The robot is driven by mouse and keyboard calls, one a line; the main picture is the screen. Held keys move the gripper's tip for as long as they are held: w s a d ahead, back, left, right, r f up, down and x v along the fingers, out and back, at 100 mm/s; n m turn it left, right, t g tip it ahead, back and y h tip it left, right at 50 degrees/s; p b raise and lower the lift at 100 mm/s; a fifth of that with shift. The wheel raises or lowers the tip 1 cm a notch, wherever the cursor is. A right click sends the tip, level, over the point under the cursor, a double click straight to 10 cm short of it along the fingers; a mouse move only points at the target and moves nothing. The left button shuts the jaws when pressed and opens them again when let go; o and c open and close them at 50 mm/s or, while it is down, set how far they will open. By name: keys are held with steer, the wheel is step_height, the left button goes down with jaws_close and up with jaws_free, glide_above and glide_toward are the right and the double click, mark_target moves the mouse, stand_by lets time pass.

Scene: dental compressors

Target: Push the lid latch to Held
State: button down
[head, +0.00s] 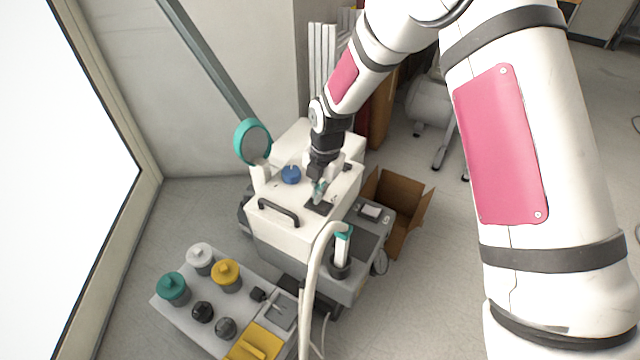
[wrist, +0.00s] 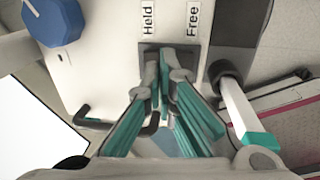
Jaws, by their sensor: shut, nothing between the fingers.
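The white compressor unit (head: 320,232) stands on the floor with its lid on top. A dark latch plate (head: 325,208) is set in the lid; it also shows in the wrist view (wrist: 147,49), below the printed words Held (wrist: 148,18) on the left and Free (wrist: 193,18) on the right. My gripper (head: 319,190) is shut, with its teal-padded fingers pointing down at the plate. In the wrist view its fingertips (wrist: 167,66) overlap the plate. The fingers hide most of the latch, so I cannot tell its position or whether they touch it.
A blue knob (head: 291,175) and a black handle (head: 278,212) stand up from the lid. A teal-rimmed round part (head: 252,142) rises behind. An open cardboard box (head: 405,205) is at right. A tray (head: 190,318) with several coloured jars is at front left.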

steer(key=shift+f, duration=0.3)
steer(key=shift+w+a+f+g+h, duration=0.1)
steer(key=shift+a+f+g+h, duration=0.05)
steer(key=shift+f+g+h, duration=0.15)
stand_by(0.4)
steer(key=shift+s+d+r+p, duration=0.1)
steer(key=shift+s+d+p, duration=0.3)
steer(key=shift+d, duration=0.3)
